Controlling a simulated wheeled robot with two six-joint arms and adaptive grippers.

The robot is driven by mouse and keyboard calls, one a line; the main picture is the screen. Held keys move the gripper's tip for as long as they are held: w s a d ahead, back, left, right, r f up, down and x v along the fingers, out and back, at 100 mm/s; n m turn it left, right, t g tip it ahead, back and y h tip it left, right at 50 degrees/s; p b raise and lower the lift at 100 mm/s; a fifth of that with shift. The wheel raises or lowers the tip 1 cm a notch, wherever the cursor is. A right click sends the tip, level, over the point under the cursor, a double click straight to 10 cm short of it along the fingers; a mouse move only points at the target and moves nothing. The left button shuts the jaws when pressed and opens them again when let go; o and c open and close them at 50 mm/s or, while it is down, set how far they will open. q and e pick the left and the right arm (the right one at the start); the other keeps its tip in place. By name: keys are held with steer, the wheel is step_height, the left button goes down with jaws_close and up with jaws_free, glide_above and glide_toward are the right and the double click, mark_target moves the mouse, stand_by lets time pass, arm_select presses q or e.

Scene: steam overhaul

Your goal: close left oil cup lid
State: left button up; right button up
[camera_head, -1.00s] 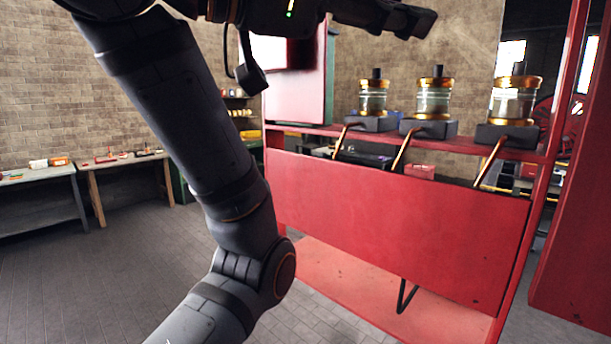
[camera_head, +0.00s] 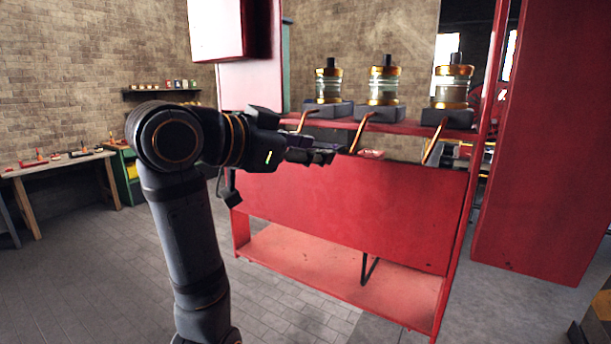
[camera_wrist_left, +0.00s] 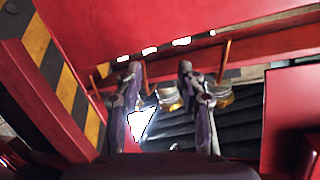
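Three glass oil cups with brass rims and black knobs stand in a row on dark blocks on a red shelf. The left oil cup (camera_head: 328,86) is nearest my left gripper; the middle cup (camera_head: 384,86) and right cup (camera_head: 452,86) are farther right. Whether its lid is open or shut is too small to tell. My left gripper (camera_head: 328,154) is below and in front of the left cup, apart from it. In the left wrist view its two fingers (camera_wrist_left: 158,82) stand apart with nothing between them. Brass parts (camera_wrist_left: 170,99) show behind them. My right gripper is out of view.
A copper rod (camera_head: 302,121) slants down in front of the left cup; similar rods stand before the others. A red panel (camera_head: 350,211) lies below the shelf, and a red box (camera_head: 249,80) stands left of the cups. A wooden table (camera_head: 60,163) is far left.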

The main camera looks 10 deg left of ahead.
arm_select(q)
steer(key=shift+n+y, duration=0.5)
steer(key=shift+n, duration=0.1)
steer(key=f, duration=0.1)
steer(key=w+f, duration=0.1)
steer(key=f, duration=0.1)
steer(key=w+a+f, duration=0.1)
steer(key=f, duration=0.1)
steer(key=shift+f, duration=0.15)
